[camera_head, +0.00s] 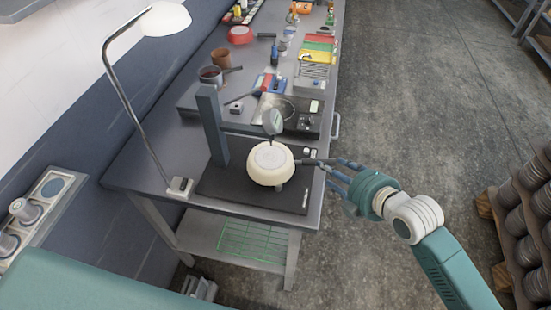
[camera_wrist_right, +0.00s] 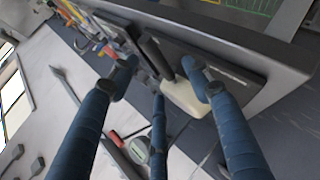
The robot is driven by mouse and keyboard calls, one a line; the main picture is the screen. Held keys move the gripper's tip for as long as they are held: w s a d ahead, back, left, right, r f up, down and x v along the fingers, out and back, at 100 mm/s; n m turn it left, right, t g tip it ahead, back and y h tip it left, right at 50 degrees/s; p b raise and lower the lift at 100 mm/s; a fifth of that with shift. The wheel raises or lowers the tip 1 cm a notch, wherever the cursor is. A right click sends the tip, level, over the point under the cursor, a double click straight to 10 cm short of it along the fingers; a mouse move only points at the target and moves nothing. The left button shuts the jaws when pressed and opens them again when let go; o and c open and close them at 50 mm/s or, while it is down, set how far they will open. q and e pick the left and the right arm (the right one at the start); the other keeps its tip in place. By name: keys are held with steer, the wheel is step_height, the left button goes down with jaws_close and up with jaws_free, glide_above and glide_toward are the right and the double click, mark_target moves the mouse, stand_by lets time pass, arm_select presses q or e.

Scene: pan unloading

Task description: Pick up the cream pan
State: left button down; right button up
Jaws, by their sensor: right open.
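The cream pan (camera_head: 270,166) rests on a dark flat base plate (camera_head: 222,190) near the front of the workbench, with a pale round face upward. Its dark handle (camera_head: 312,161) points right, toward my right gripper. My right gripper (camera_head: 333,170) is open at the handle's end, beyond the bench's right edge. In the right wrist view, its spread fingers (camera_wrist_right: 158,78) are around or just in front of the dark handle (camera_wrist_right: 156,56); I cannot tell which. The cream pan (camera_wrist_right: 186,98) shows partly behind a finger. I see no contact clearly. My left gripper is not in view.
A grey stand (camera_head: 212,125) with a round dial gauge (camera_head: 272,121) rises close behind the pan. A desk lamp (camera_head: 165,19) stands at left. A black device (camera_head: 290,113), a red pan (camera_head: 240,35) and tools fill the bench behind.

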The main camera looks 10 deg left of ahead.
steer(key=x, duration=0.1)
steer(key=p+x, duration=0.1)
steer(key=x, duration=0.1)
steer(key=p+x, duration=0.1)
steer(key=x, duration=0.1)
steer(key=shift+w+a+r, duration=0.2)
steer(key=shift+w+r, duration=0.1)
steer(key=shift+w, duration=0.1)
steer(key=shift+w+a+f, duration=0.25)
steer(key=shift+w+f, duration=0.1)
steer(key=shift+f, duration=0.05)
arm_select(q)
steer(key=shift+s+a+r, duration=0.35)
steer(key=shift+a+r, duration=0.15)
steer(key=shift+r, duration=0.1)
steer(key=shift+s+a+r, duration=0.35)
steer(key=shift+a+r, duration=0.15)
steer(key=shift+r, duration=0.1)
arm_select(e)
steer(key=shift+s, duration=0.1)
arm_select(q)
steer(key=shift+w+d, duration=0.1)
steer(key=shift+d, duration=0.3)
arm_select(e)
steer(key=shift+r, duration=0.1)
jaws_close()
